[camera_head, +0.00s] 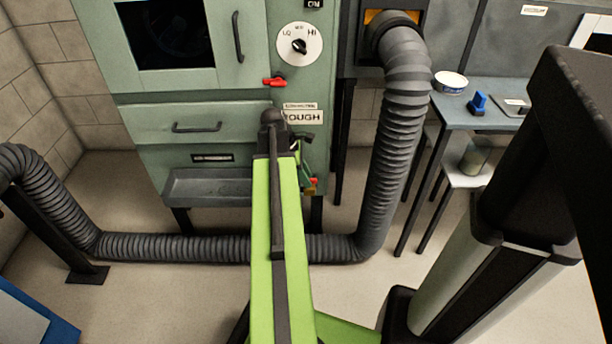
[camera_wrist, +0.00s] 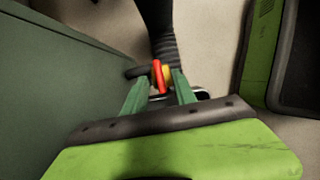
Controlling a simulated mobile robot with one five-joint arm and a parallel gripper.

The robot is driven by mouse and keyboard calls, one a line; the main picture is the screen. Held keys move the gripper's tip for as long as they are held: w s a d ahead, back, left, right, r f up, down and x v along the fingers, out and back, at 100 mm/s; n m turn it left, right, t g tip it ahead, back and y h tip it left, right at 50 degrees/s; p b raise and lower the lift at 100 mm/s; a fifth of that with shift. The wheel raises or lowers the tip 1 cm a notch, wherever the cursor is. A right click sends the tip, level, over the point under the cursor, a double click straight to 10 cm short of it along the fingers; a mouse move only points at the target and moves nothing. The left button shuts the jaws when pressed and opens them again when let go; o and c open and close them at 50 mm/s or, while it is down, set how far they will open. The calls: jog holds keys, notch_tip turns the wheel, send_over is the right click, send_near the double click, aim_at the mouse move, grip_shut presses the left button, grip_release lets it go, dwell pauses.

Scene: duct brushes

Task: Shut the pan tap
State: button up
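The pan tap shows in the wrist view as a red handle (camera_wrist: 157,72) beside a yellow part (camera_wrist: 166,75). The red handle stands upright in this picture, between or just beyond my fingertips, with gaps on both sides. In the head view a small bit of the red handle (camera_head: 313,181) shows at the right of the grey pan (camera_head: 208,186); my arm hides much around it. My gripper (camera_wrist: 160,74) is open, its two green fingers apart and holding nothing. I cannot tell whether either finger touches the handle.
The green cabinet (camera_head: 190,122) rises close beside my gripper and carries another red tap (camera_head: 274,82) below a dial (camera_head: 299,45). A ribbed duct (camera_head: 392,150) runs down and along the floor. A table (camera_head: 470,118) stands at the right.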

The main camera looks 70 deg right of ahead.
jog(key=r+p, duration=0.5)
jog(key=shift+s+a+r+p, duration=0.1)
jog(key=shift+s+r+p, duration=0.2)
jog(key=s+a+r+p, duration=0.1)
jog(key=s+r+p, duration=0.4)
jog(key=s, duration=0.6)
jog(key=shift+a+r, duration=0.2)
jog(key=shift+a, duration=0.1)
